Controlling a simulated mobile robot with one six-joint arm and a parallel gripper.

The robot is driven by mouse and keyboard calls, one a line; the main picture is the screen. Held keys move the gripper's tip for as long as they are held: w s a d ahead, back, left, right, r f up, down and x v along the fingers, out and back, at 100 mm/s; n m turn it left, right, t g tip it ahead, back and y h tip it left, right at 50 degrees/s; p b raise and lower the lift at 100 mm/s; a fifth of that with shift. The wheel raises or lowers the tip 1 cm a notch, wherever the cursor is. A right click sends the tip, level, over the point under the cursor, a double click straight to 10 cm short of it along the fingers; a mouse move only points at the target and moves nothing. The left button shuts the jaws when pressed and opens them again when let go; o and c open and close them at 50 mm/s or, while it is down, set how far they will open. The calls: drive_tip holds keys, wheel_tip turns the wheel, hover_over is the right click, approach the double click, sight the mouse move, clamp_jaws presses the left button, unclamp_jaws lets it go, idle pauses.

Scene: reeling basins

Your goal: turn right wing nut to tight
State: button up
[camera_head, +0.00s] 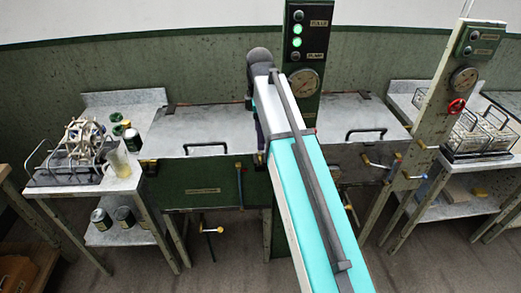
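I cannot make out a wing nut for certain. Small metal fittings with yellow ends show below the right basin lid (335,112), one on the basin's front (376,163) and one on the slanted post (424,146); they are too small to tell their shape. My arm (310,200), teal and white, reaches up from the bottom edge to a dark joint near the central panel. It covers part of the basins' fronts. My gripper is hidden beyond the arm and does not show.
The left basin lid (205,128) is closed. A green control panel (304,50) with a gauge stands between the basins. A left side table (140,185) holds a rack, jug and cans. A wire rack (478,135) and red valve wheel (456,107) are at right. Floor in front is clear.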

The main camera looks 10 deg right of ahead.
sight(260, 154)
drive_tip(key=shift+f+p, duration=0.95)
drive_tip(key=shift+f, duration=3.2)
drive_tip(key=c, duration=1)
